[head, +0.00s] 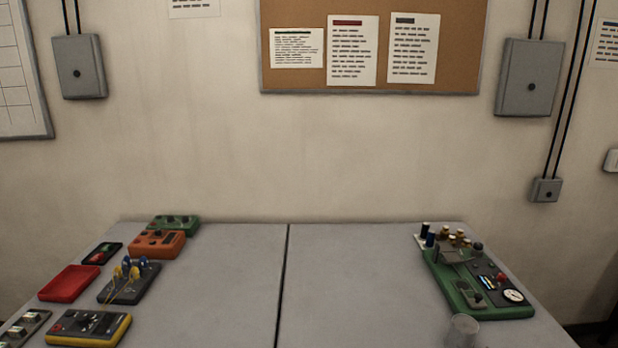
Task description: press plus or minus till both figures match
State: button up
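My gripper is not in view. No plus or minus button and no pair of figures can be made out at this size. A green panel (463,296) lies at the right of the table, with a round white dial (513,296), a small coloured strip (488,282), a red spot and several brass and dark knobs on it. A pale grey cylinder (463,332) stands at the front right, cut off by the bottom edge. An orange device (157,243) with dark knobs and a small dark window lies at the back left.
The grey table (345,285) is clear in the middle, with a dark seam. At the left lie a green device (174,223), a red tray (69,283), a dark block with yellow and blue parts (130,284) and a yellow-edged device (90,327). A wall with a pinboard stands behind.

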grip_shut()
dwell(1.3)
